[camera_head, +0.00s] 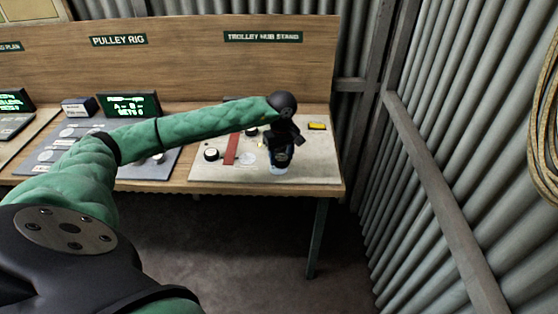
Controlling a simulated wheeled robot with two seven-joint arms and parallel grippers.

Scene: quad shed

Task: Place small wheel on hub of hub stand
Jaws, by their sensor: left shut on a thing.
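The trolley hub stand board (210,174) is a pale panel on the right end of the bench, under the sign "TROLLEY HUB STAND". My left gripper (279,168) points down over the front right of this board. It is shut on a small pale thing, mostly hidden by the gripper; I cannot tell whether this is the small wheel. A round black piece with a white top (211,154) sits on the board's left part. The hub cannot be made out clearly and may be behind my gripper. My right gripper is not in view.
A red bar (231,149) and a pale disc (247,158) are on the board left of my gripper. A yellow block (317,126) is at its back right. The pulley rig panel (140,170) lies left. A corrugated wall (440,130) stands right, beyond a gap.

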